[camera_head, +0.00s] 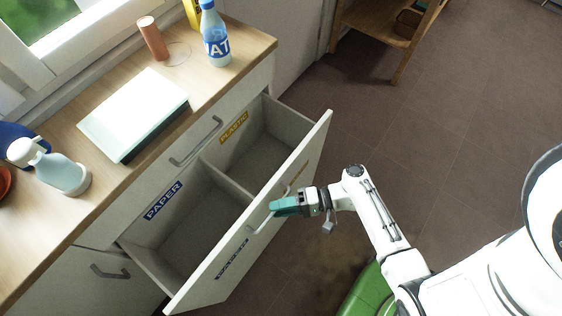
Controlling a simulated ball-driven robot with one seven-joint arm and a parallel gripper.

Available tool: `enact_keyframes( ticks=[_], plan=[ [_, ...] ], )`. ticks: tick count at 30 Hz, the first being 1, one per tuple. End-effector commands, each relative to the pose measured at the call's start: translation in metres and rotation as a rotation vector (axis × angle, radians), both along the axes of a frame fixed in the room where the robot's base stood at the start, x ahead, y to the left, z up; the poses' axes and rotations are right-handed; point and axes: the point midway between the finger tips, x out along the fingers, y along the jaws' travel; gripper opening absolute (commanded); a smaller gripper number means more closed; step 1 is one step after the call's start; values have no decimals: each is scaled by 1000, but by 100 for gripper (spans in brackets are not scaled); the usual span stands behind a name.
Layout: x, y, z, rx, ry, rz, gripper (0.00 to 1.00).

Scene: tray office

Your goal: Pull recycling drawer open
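The recycling drawer (240,232) stands pulled out from the cabinet, and its inside shows. A divider splits it into two empty compartments, by the blue PAPER label (163,200) and the yellow PLASTIC label (234,127). The front panel has a bar handle near its middle (262,221). My gripper (274,208), with teal fingers, is at this handle on the outer side of the front. The fingers overlap the handle in the picture, and I cannot tell whether they are closed around it.
A wooden shelf unit (375,32) stands at the back. Brown floor (450,110) is clear to the right.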

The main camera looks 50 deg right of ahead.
Motion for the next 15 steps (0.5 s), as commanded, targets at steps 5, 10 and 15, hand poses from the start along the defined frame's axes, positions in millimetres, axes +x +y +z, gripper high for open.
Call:
enact_keyframes(
  ticks=[5,10,15],
  plan=[
    [-1,-2,0,0,0,0,38],
    [-15,-16,2,-1,0,-3,38],
    [-39,-40,6,-2,0,-3,38]
  ],
)
